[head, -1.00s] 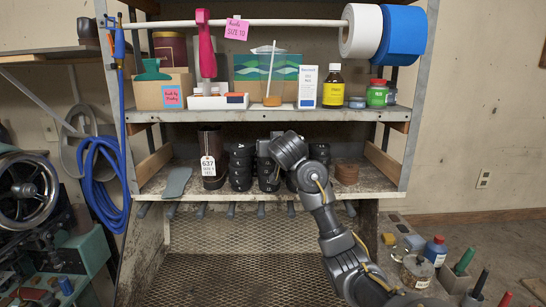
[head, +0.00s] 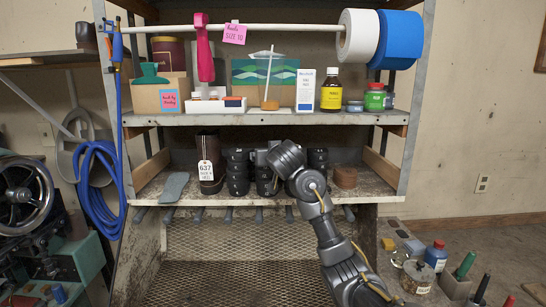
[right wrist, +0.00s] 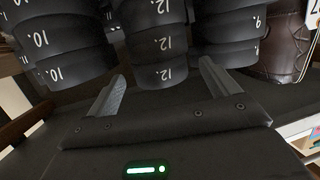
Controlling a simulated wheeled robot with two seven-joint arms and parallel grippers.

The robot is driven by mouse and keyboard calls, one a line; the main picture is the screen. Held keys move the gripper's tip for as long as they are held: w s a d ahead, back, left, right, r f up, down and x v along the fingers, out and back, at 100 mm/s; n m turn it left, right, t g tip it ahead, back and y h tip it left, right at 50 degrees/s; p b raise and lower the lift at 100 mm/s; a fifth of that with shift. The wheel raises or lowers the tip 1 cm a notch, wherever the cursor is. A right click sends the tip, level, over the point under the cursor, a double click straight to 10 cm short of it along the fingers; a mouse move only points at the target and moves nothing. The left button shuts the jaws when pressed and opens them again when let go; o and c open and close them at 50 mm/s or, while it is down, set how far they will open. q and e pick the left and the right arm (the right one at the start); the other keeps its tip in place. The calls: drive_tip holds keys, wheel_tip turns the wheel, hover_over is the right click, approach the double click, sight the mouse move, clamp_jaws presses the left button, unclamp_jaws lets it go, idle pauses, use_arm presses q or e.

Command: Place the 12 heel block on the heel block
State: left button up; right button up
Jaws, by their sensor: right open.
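Black heel blocks stand in stacks on the lower shelf. The stack marked 12 (head: 267,184) is in the middle, and the right wrist view shows its several 12 blocks (right wrist: 162,72). My right gripper (head: 262,157) is at the top of this stack. In the right wrist view, its fingers (right wrist: 163,72) are open, one on each side of a 12 block at the near end of the stack. Contact cannot be told. The stack marked 10 (right wrist: 62,45) and the stack marked 9 (right wrist: 225,50) stand on either side. My left gripper is not in view.
A brown boot shaft (head: 208,168) with a 637 tag and a grey sole (head: 174,187) are left of the stacks. Brown discs (head: 345,177) are to the right. The upper shelf (head: 270,118), with bottles and boxes, hangs close above my gripper.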

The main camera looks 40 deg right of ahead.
drive_tip(key=b+v, duration=0.3)
drive_tip(key=v, duration=0.9)
drive_tip(key=shift+r, duration=0.15)
drive_tip(key=shift+d, duration=0.1)
